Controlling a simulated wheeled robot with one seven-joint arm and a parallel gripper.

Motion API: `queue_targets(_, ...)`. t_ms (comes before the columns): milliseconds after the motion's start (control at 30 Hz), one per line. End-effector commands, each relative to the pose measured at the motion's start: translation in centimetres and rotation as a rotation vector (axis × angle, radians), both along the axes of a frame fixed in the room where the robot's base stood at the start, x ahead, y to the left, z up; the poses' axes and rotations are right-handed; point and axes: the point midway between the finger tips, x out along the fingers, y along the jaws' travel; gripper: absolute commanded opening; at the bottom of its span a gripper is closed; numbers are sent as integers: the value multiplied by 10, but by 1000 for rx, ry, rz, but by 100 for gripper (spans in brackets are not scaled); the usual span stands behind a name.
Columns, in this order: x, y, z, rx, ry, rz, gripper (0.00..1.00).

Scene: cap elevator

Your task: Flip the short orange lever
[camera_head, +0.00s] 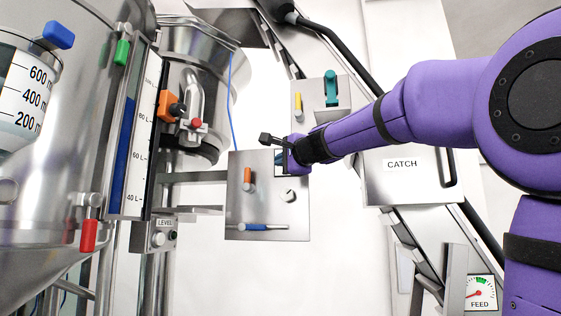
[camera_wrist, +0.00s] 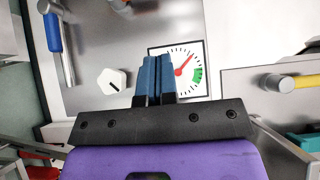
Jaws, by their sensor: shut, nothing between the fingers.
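The short orange lever (camera_head: 248,178) is on the upper left of a metal panel (camera_head: 238,215), standing roughly upright in the head view. In the wrist view a metal pivot shows at the top edge, but I cannot tell if it belongs to this lever. My gripper (camera_head: 281,160) is at the panel's upper right, to the right of the lever and apart from it. In the wrist view my gripper's blue fingers (camera_wrist: 156,62) are together and empty, in front of the gauge (camera_wrist: 186,72) and partly covering it.
The panel also bears a white knob (camera_head: 288,196) and a long blue lever (camera_head: 252,227). A neighbouring panel has a yellow lever (camera_head: 298,104) and a teal lever (camera_head: 331,88). An orange valve handle (camera_head: 168,104) sits on piping at the left. Steel tanks stand further left.

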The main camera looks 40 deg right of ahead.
Motion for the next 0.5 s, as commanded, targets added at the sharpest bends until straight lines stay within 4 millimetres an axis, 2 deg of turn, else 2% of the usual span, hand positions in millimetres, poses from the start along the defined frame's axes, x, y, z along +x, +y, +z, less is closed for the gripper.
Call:
queue_targets(100,24,-3,-1,-1,3,0,0)
queue_targets(367,71,-9,-1,-1,2,0,0)
queue_targets(500,86,4,0,-2,0,0,0)
